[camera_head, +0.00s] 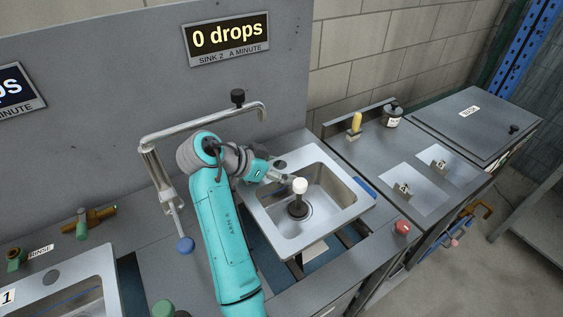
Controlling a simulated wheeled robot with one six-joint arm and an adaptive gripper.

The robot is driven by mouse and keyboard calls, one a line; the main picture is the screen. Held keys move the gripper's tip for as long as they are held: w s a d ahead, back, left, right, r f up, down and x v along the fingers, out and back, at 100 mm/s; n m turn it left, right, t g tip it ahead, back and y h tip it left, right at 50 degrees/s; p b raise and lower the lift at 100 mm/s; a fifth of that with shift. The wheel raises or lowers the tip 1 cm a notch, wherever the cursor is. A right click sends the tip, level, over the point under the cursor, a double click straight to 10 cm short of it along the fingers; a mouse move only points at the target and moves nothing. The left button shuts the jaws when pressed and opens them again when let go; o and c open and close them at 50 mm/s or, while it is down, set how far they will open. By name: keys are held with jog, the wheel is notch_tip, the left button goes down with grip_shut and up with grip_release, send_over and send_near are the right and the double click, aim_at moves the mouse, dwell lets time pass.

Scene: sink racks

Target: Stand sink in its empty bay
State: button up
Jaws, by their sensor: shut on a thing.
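The sink (327,221) is a square steel basin with a broad rim, in the middle right of the head view. A black post with a white knob (300,186) stands at its drain. My gripper (288,181) reaches over the sink's left rim and is shut at this knob; the exact finger contact is too small to see. The sink sits askew over a dark blue opening, the bay (262,246), which shows along its front left. Whether the sink touches the counter there cannot be told. My teal arm hides part of the counter on the left.
A bent tap (205,122) stands behind my arm. A red knob (402,227) is on the counter's front right. Another sink (60,306), marked 1, is at lower left. A sign (227,37) reads "0 drops". A side counter (375,150) holds a yellow-handled item and a jar.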

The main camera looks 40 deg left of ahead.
jog(key=shift+f, duration=2.05)
jog(key=o, duration=1.7)
jog(key=shift+f, duration=0.1)
jog(key=shift+s, duration=0.1)
jog(key=v, duration=0.7)
jog(key=shift+s+r, duration=0.1)
jog(key=shift+r, duration=0.15)
